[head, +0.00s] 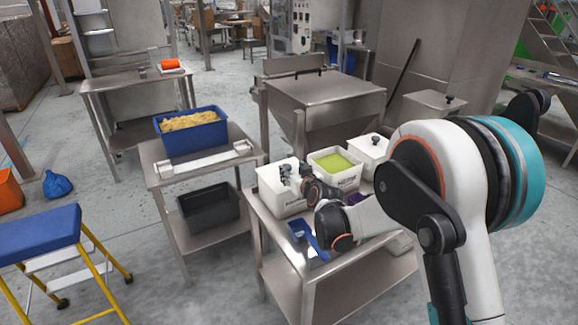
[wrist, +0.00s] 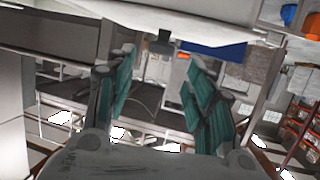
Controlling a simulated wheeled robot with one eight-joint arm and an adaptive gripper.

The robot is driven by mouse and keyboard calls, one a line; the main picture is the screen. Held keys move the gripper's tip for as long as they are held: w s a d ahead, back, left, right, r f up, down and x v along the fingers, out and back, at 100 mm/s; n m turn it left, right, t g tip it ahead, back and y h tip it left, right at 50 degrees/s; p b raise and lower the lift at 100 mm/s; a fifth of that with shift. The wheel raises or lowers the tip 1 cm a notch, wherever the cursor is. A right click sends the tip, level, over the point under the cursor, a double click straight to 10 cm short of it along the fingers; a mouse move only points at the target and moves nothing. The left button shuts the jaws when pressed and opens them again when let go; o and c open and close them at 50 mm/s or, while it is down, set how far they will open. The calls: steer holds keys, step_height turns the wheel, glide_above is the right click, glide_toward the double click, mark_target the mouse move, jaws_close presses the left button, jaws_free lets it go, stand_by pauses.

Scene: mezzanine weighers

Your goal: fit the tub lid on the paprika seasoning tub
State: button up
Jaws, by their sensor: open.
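Two white tubs stand at the front of the right-hand steel table in the head view. The left one (head: 272,200) has a pale top partly hidden by my gripper (head: 292,177). The other tub (head: 347,183) is uncovered and holds yellow-green contents; I cannot read which is paprika. In the wrist view, a white lid-like surface (wrist: 190,22) with a dark knob (wrist: 162,42) runs along the top edge. My gripper, also in the wrist view (wrist: 160,68), is open, its teal fingers either side of the knob's line. I cannot tell whether they touch it.
A third white tub with a knobbed lid (head: 370,151) stands behind. A blue scoop (head: 310,240) lies at the table's (head: 312,278) front left. A blue crate of yellow food (head: 190,139) stands on the left table. A lidded steel hopper (head: 325,95) rises behind.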

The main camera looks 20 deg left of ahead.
steer(key=shift+p+v, duration=0.3)
steer(key=shift+v, duration=1.75)
